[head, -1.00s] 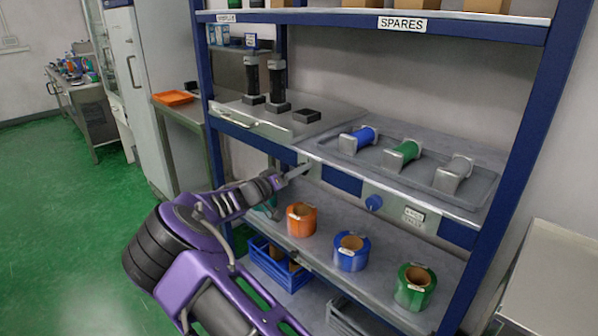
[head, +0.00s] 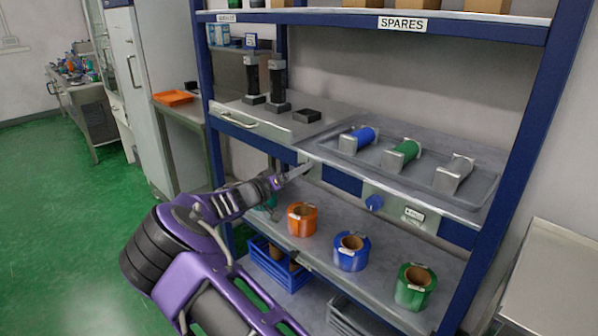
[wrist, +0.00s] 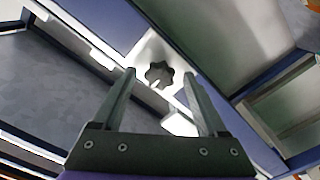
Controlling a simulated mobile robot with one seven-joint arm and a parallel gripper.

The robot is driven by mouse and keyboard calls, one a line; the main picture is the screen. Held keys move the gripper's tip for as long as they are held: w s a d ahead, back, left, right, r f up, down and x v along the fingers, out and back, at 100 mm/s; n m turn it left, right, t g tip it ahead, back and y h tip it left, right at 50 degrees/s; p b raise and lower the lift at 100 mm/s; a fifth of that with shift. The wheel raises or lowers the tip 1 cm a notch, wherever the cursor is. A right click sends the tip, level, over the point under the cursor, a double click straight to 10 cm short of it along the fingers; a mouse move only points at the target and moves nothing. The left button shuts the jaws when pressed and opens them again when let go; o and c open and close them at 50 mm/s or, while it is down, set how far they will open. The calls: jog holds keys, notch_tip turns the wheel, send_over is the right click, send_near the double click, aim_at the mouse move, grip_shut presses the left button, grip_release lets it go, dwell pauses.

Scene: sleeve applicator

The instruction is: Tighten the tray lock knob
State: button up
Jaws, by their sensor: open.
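In the wrist view a dark lobed knob (wrist: 158,75) sits on a pale plate (wrist: 150,50) on a blue beam. My gripper (wrist: 158,73) is open, with one finger on each side of the knob in the picture. I cannot tell how far the fingertips are from it. The dark knob is not visible in the head view. A grey tray (head: 418,178) holding blue, green and grey cylinders lies on the shelf above.
A white label (wrist: 180,123) is beside the dark knob. Orange (head: 302,218), blue (head: 351,252) and green (head: 415,287) rolls stand on the lower shelf. A drawer unit (head: 270,125) with black cylinders is at the left. A blue post (head: 520,130) bounds the rack at right.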

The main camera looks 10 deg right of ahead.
jog(key=v, duration=1.7)
jog(key=shift+p, duration=0.4)
jog(key=shift+r, duration=0.1)
